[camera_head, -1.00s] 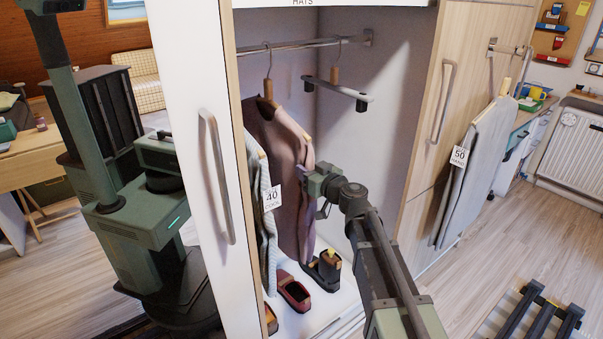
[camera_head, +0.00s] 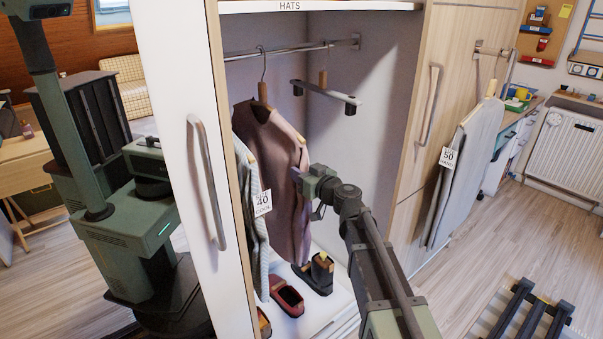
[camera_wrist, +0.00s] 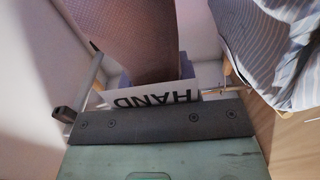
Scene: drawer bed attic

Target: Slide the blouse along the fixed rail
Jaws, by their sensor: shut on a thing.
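The blouse, which I take to be the mauve garment (camera_head: 270,160), hangs on a wooden hanger (camera_head: 261,104) hooked over the fixed rail (camera_head: 285,51) inside the open wardrobe. My gripper (camera_head: 299,177) is at the garment's right edge, at about mid-height, shut on it; the fingertips are hard to make out. In the wrist view, brownish-mauve cloth (camera_wrist: 135,35) rises ahead of the gripper body, and a white tag reading HAND (camera_wrist: 160,97) stands right at its front edge.
A grey garment (camera_head: 250,195) tagged 40 COOL hangs close on the left; striped cloth (camera_wrist: 265,50) fills the right of the wrist view. A shorter dark-ended bar (camera_head: 328,90) sits right of the hanger. Shoes (camera_head: 288,297) stand below.

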